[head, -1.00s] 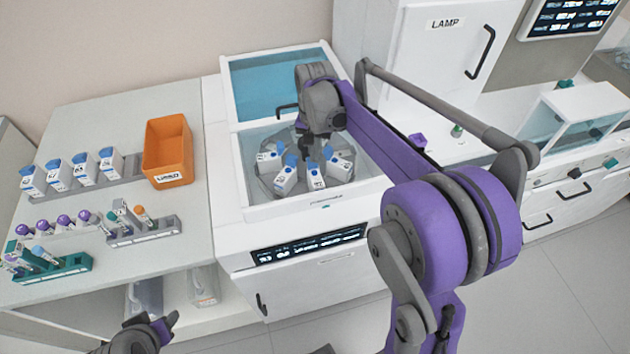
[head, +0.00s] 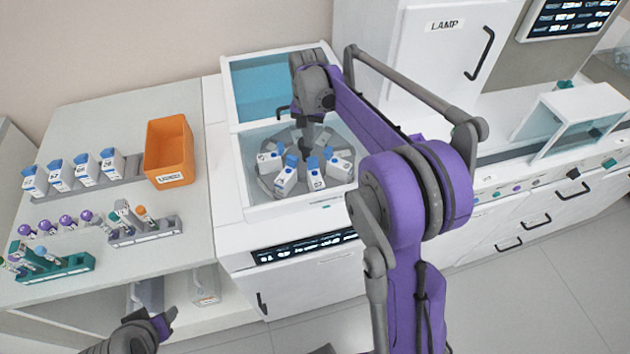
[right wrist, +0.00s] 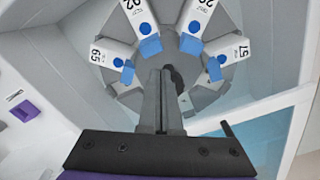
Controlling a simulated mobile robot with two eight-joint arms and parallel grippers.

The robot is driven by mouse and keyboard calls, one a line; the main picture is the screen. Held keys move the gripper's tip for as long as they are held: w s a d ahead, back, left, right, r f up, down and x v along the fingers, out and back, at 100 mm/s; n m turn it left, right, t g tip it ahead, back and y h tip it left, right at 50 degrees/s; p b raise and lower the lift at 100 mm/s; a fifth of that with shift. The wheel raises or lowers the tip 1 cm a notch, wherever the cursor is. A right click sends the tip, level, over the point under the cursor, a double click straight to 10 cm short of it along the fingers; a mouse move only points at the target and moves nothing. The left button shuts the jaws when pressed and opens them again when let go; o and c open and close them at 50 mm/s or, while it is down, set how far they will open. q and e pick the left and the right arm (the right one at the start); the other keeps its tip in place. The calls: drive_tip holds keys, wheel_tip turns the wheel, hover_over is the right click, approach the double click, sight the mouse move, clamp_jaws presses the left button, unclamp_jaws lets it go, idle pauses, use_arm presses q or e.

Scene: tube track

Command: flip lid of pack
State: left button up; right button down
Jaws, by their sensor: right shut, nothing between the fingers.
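White packs with blue lids stand in a ring in the grey round carousel (head: 264,186) inside the open machine. In the head view these include a left pack (head: 270,160), two front packs (head: 286,180) (head: 314,179) and a right pack (head: 340,169). In the right wrist view, blue lids (right wrist: 150,47) (right wrist: 190,43) lie at the packs' inner ends. My right gripper (head: 306,148) is shut and empty, pointing down over the carousel's middle, behind the front packs. Its closed fingers show in the right wrist view (right wrist: 166,75). My left gripper (head: 168,318) is low at the bottom left; its jaw opening is unclear.
The machine's teal glass lid (head: 268,85) stands raised behind the carousel. On the left bench are more packs in a rack (head: 130,165), an orange bin (head: 168,150) and tube racks (head: 50,265). The carousel well's rim (head: 240,170) surrounds the right gripper.

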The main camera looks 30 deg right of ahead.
sight(312, 158)
idle(0.4)
drive_tip(key=shift+f+b, duration=0.95)
drive_tip(key=shift+f, duration=0.95)
use_arm(q)
drive_tip(key=f, duration=0.1)
drive_tip(key=s+f, duration=0.1)
drive_tip(key=shift+f, duration=0.3)
use_arm(e)
drive_tip(key=shift+s+a+r, duration=0.15)
drive_tip(key=shift+s+r, duration=0.1)
drive_tip(key=shift+s, duration=0.3)
drive_tip(key=shift+s+a+r, duration=0.15)
drive_tip(key=shift+s+r, duration=0.05)
drive_tip(key=shift+s, duration=0.45)
